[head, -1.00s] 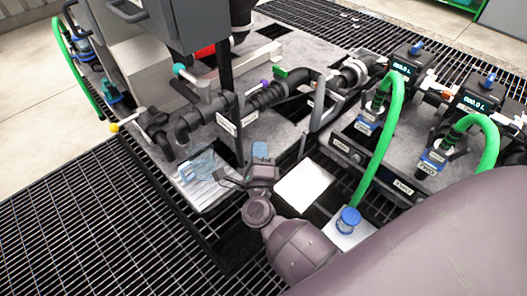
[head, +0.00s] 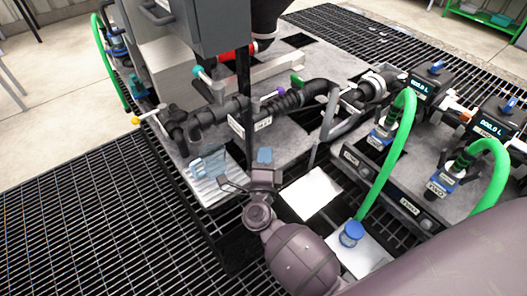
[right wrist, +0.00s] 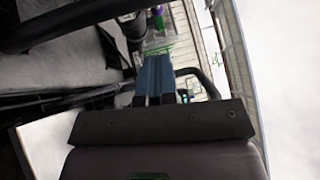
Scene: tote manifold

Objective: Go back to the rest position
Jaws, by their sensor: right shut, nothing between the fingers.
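My right arm (head: 300,255) comes in from the lower right in the head view. Its right gripper (head: 264,156), with blue fingers, is over the front part of the manifold platform. The shut blue fingers also show in the right wrist view (right wrist: 155,79), side by side with nothing between them. I cannot tell how high the gripper is above the platform. My left gripper is not in view.
Black pipework (head: 215,115) with coloured handles lies behind my right gripper. Green hoses (head: 385,160) arch up to the right. Dark floor grating (head: 80,220) is clear at left.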

